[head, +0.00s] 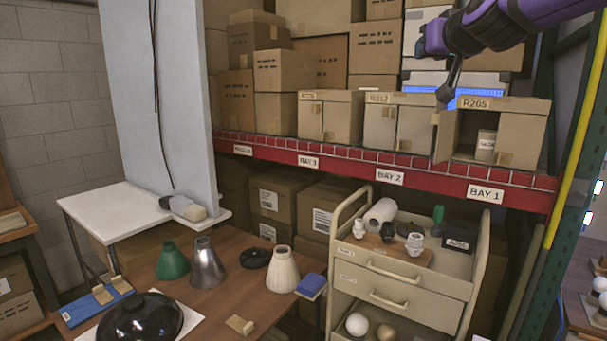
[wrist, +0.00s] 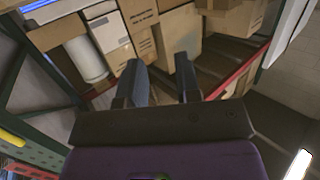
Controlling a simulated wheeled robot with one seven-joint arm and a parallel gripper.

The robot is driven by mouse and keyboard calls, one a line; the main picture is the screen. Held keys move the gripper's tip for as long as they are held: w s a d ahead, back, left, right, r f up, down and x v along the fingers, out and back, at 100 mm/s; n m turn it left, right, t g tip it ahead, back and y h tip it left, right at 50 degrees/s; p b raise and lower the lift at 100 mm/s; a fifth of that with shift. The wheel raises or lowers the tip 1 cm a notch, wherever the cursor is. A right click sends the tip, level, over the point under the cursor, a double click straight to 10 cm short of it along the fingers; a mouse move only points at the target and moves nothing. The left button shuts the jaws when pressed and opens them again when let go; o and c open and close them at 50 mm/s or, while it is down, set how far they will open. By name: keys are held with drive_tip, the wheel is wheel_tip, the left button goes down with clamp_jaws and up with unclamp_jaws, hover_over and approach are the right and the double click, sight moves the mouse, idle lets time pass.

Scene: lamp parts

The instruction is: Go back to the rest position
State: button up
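My gripper (head: 447,93) is at the upper right of the head view, on the end of my purple arm, in front of the shelf. It hangs near the top left of the open box R205 (head: 518,122); I cannot tell whether it touches. In the wrist view my gripper (wrist: 160,64) shows two dark fingers standing apart, with nothing between them. The front flap of box R205 (head: 446,135) stands open at its left. A small labelled carton (head: 486,146) sits inside.
Boxes R212 (head: 393,121) and its left neighbour (head: 330,117) look closed. The red shelf beam (head: 340,161) runs below them. A beige trolley (head: 400,299) and a brown table (head: 215,317) with lamp parts stand in front. A green upright (head: 577,130) bounds the right side.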

drive_tip(key=s+d+f+g, duration=0.1)
drive_tip(key=s+f+g, duration=0.2)
drive_tip(key=s+f, duration=0.5)
drive_tip(key=s+d+f+g+h, duration=0.1)
drive_tip(key=s+f+g, duration=0.3)
drive_tip(key=s+f, duration=0.4)
drive_tip(key=s+d+f+m+g, duration=0.1)
drive_tip(key=s+d+f+g, duration=0.2)
drive_tip(key=s+f, duration=0.6)
drive_tip(key=s+g, duration=0.1)
drive_tip(key=s, duration=0.7)
drive_tip(key=shift+s, duration=0.25)
drive_tip(key=shift+w+d, duration=0.1)
